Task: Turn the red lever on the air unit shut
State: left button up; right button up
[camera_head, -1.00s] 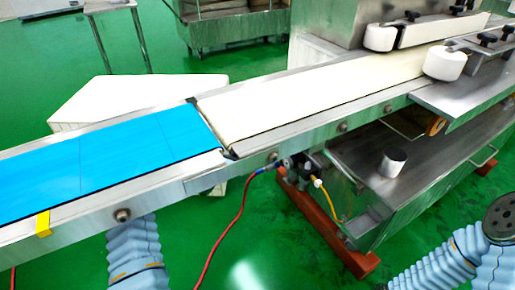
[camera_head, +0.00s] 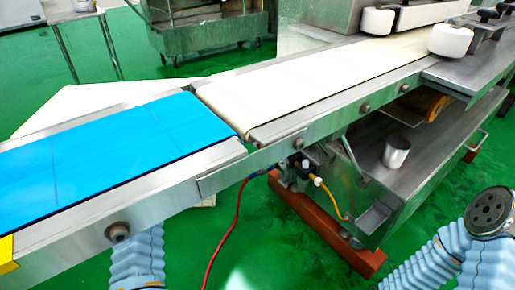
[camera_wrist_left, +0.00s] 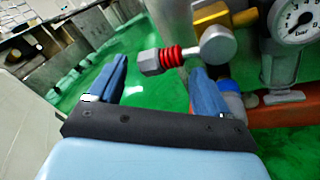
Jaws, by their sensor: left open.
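The air unit (camera_head: 298,168) hangs under the conveyor edge in the head view, with a red hose and a yellow hose. In the left wrist view, its pressure gauge (camera_wrist_left: 297,20) and brass body (camera_wrist_left: 212,17) are at the upper right. A red ribbed piece (camera_wrist_left: 171,57), between a grey hex end and a round silver end, appears to be the red lever. My left gripper (camera_wrist_left: 158,68) is open, its two blue fingers on either side of this piece in the picture. I cannot tell the depth or any contact. The conveyor hides this gripper in the head view.
The blue and white conveyor (camera_head: 180,197) crosses above my left arm. Green floor (camera_head: 270,262) is open below the hoses.

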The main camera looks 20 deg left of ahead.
aim_at(258, 146)
pick_arm(q)
jog(key=shift+x, duration=1.7)
jog(key=shift+c, duration=0.3)
grip_shut()
jog(key=shift+d+f+n+b, duration=0.1)
jog(key=shift+f+n+b, duration=0.15)
jog(key=shift+n, duration=0.25)
